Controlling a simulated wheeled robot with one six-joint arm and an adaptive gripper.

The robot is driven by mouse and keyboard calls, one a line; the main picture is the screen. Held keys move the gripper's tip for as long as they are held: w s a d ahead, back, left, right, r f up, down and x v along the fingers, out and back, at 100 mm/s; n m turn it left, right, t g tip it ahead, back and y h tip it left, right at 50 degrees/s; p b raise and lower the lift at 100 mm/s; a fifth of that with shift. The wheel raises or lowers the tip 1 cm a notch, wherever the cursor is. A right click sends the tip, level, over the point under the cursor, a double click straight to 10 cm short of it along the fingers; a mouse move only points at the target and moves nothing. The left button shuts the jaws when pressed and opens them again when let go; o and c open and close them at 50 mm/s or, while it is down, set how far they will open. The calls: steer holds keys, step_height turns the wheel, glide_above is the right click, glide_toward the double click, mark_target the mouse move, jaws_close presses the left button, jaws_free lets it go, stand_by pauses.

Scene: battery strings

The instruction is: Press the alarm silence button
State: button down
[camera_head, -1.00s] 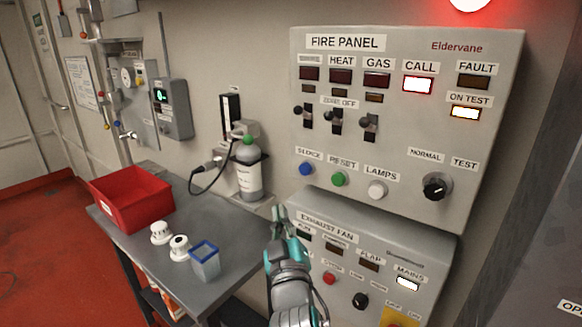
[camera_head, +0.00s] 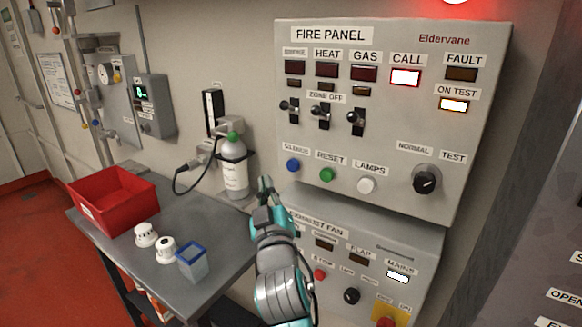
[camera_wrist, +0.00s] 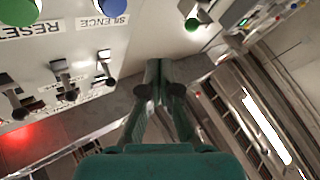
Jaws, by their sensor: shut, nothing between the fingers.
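The fire panel (camera_head: 395,130) hangs on the wall in the head view. Its blue button (camera_head: 293,165), at the left of the lower row, is labelled SILENCE in the wrist view, where the button (camera_wrist: 110,8) shows at the top edge. A green RESET button (camera_head: 327,174) and a white LAMPS button (camera_head: 366,185) sit to its right. My gripper (camera_head: 266,184) is shut and empty, below and left of the blue button and apart from it. The wrist view also shows the shut fingertips (camera_wrist: 160,75).
The exhaust fan panel (camera_head: 415,262) juts out below the fire panel, close to my arm. A grey table (camera_head: 215,225) at left holds a red bin (camera_head: 112,203), white detectors and a blue-rimmed cup (camera_head: 192,262). A gas bottle (camera_head: 234,172) stands by the wall. A red light glows above.

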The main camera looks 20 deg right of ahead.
mark_target(287, 163)
steer(key=w+d, duration=0.3)
steer(key=d, duration=0.2)
steer(key=shift+w+d, duration=0.15)
steer(key=shift+w, duration=0.25)
stand_by(1.3)
steer(key=shift+w+d, duration=0.25)
steer(key=shift+d, duration=0.1)
steer(key=shift+w+d, duration=0.4)
steer(key=shift+d, duration=0.15)
stand_by(1.1)
steer(key=shift+a, duration=0.1)
steer(key=shift+s+a, duration=0.65)
steer(key=shift+a, duration=0.15)
steer(key=shift+s+a, duration=0.75)
steer(key=shift+a, duration=0.25)
steer(key=shift+s+a, duration=0.7)
steer(key=shift+a, duration=0.3)
